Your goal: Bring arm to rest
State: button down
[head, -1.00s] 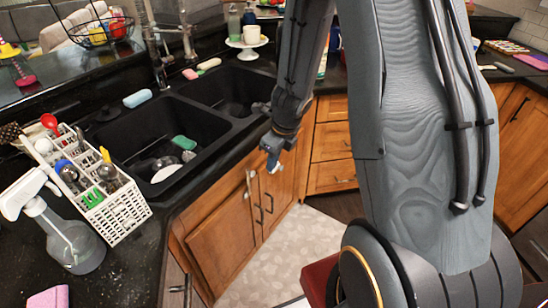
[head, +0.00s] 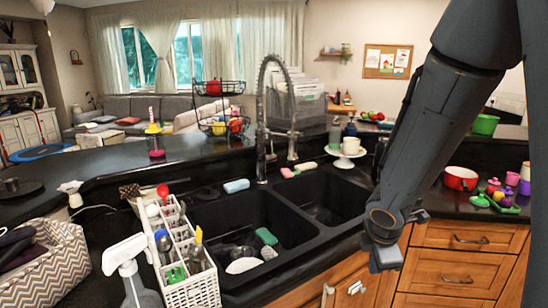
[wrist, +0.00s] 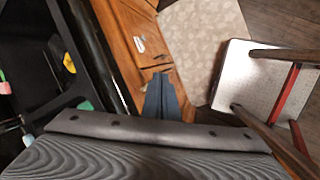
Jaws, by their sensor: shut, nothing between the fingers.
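My arm comes down from the upper right in the head view. My gripper (head: 385,260) hangs at its end, pointing down, in front of the counter edge and wooden cabinets, to the right of the sink. In the wrist view my gripper (wrist: 160,78) shows as two blue-grey fingers closed together, with nothing between them. They are over the floor side of the cabinet front, apart from the sink.
The black double sink (head: 225,208) holds a white dish and a green sponge. A white utensil rack (head: 195,291) and spray bottle stand at its left. A cake stand and red pot (head: 461,178) are on the counter. A stool (wrist: 243,82) stands on the floor.

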jog(key=s+a+r+m+g+y, duration=0.1)
jog(key=s+a+m, duration=0.2)
jog(key=m, duration=0.6)
jog(key=s+a+m+g+b, duration=0.1)
jog(key=s+a+m, duration=0.2)
jog(key=s+m, duration=0.5)
jog(key=shift+r+m+g+y, duration=0.3)
jog(key=shift+r+m+y, duration=0.05)
jog(key=shift+m+y, duration=0.05)
jog(key=shift+a, duration=0.1)
jog(key=shift+s+r, duration=0.25)
jog(key=shift+s, duration=0.1)
